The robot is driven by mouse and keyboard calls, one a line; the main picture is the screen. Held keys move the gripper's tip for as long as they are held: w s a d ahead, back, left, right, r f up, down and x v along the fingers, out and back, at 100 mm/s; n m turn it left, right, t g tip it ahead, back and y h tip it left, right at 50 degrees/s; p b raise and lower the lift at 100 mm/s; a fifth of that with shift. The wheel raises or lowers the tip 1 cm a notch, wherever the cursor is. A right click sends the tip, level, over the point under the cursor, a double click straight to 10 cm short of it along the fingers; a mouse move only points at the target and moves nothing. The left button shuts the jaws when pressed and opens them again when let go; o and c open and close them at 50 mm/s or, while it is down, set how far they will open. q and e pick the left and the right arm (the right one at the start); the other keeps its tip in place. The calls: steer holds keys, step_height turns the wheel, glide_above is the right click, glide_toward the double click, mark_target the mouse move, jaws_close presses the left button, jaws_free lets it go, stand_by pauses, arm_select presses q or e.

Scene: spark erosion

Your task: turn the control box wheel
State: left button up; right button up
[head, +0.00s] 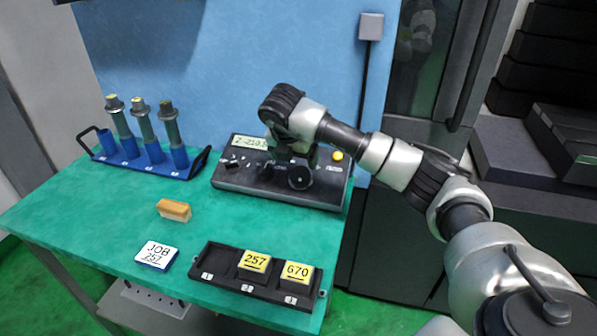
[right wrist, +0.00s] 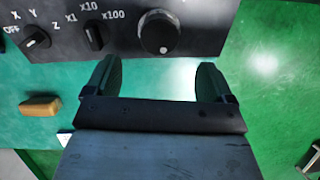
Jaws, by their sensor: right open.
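The black control box (head: 235,182) stands on the green table, with a lit display and a yellow button. My left gripper is out of view.
Two selector knobs (right wrist: 37,38) (right wrist: 94,36) sit left of the wheel. A blue rack (head: 190,171) with several tool holders stands at back left. A yellow-brown block (head: 174,210), a JOB card (head: 157,254) and a black tray (head: 222,272) with two labelled blocks lie in front.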

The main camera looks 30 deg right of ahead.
mark_target(300, 174)
steer(key=p+x, duration=0.1)
steer(key=x, duration=0.7)
steer(key=shift+f, duration=0.15)
steer(key=c, duration=0.9)
steer(key=shift+n, duration=0.4)
